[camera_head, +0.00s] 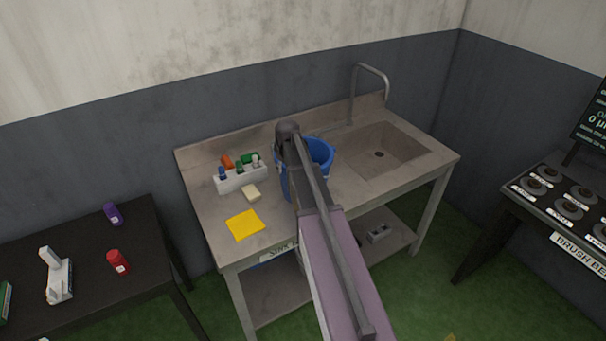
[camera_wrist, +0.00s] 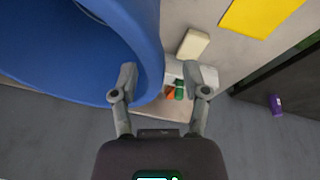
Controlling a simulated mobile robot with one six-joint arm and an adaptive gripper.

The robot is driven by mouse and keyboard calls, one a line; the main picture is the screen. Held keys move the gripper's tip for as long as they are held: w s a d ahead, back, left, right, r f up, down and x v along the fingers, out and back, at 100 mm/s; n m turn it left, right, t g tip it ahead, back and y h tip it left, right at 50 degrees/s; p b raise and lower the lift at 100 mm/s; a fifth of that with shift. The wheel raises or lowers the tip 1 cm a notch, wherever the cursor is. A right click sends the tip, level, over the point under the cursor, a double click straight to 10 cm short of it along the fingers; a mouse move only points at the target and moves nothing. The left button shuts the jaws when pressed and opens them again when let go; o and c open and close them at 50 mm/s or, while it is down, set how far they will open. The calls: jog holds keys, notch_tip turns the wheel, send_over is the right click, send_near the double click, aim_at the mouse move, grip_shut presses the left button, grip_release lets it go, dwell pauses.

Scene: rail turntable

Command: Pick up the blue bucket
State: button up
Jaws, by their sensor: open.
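The blue bucket (camera_head: 321,153) stands on the metal sink counter, left of the basin, partly hidden behind my arm in the head view. In the wrist view the bucket (camera_wrist: 70,55) fills the upper left, close to the camera. My gripper (camera_wrist: 161,75) is open. Its left finger overlaps the bucket's blue wall, and its right finger lies to the right of that wall. The wall's edge shows between the fingers. I cannot tell whether a finger touches it. My fingertips are hidden in the head view.
A white caddy (camera_head: 240,178) with small bottles, a sponge (camera_head: 252,194) and a yellow cloth (camera_head: 245,225) lie left of the bucket. The sink basin (camera_head: 382,150) and tall faucet (camera_head: 353,95) are to its right. A wall runs behind the counter.

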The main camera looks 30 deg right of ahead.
jog(key=shift+b+x, duration=2.45)
jog(key=shift+x, duration=0.15)
jog(key=shift+w+d, duration=0.1)
jog(key=shift+w, duration=0.05)
jog(key=shift+r, duration=0.1)
grip_shut()
